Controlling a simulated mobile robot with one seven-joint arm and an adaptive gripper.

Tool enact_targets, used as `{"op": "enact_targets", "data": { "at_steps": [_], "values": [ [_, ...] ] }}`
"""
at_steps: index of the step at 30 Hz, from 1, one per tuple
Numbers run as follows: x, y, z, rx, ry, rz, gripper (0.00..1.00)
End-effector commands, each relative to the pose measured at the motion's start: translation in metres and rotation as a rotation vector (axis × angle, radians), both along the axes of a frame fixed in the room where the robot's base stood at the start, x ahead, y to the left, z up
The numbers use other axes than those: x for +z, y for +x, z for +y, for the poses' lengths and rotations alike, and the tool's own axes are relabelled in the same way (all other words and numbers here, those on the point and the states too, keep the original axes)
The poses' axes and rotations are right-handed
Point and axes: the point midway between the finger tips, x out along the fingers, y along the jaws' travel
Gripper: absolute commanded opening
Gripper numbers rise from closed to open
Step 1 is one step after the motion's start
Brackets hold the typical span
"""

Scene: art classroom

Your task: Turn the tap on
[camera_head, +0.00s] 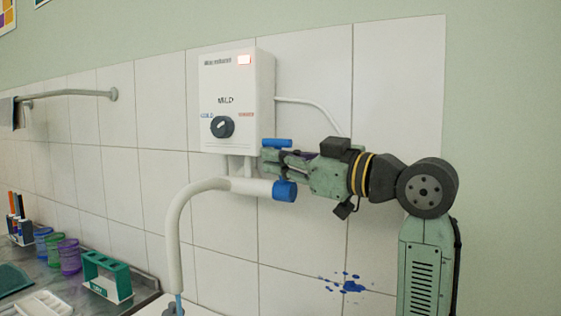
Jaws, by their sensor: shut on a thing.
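The tap is a white curved pipe (175,225) below a white wall heater. Its spout bends down at the left, and a thin pale-blue streak (179,302), which looks like water, shows under its lower end. At the pipe's right end is a blue fitting (284,191), with a blue handle bar (277,143) above it. My gripper (272,158) reaches in from the right, between the bar and the fitting. It is shut on the tap handle; the exact contact is partly hidden by its fingers.
The white heater box (237,100) with a black dial (222,127) hangs just above my gripper. Coloured cups (70,256), a green rack (105,276) and markers (17,215) stand at the lower left. The tiled wall on the right is bare, with a blue splatter (348,285).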

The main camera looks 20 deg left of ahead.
Motion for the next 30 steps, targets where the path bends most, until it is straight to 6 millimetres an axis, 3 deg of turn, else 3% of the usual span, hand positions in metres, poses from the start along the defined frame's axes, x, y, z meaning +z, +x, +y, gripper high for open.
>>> {"op": "enact_targets", "data": {
  "at_steps": [10,20,23,30],
  "values": [
    [0.002,-0.001,0.0,0.0,0.003,-0.001,0.31],
    [0.0,-0.001,-0.002,-0.001,0.002,0.0,0.31],
    [0.0,-0.004,-0.011,-0.002,0.002,0.0,0.31],
    [-0.003,-0.022,-0.057,-0.003,0.003,0.0,0.31]
  ]
}}
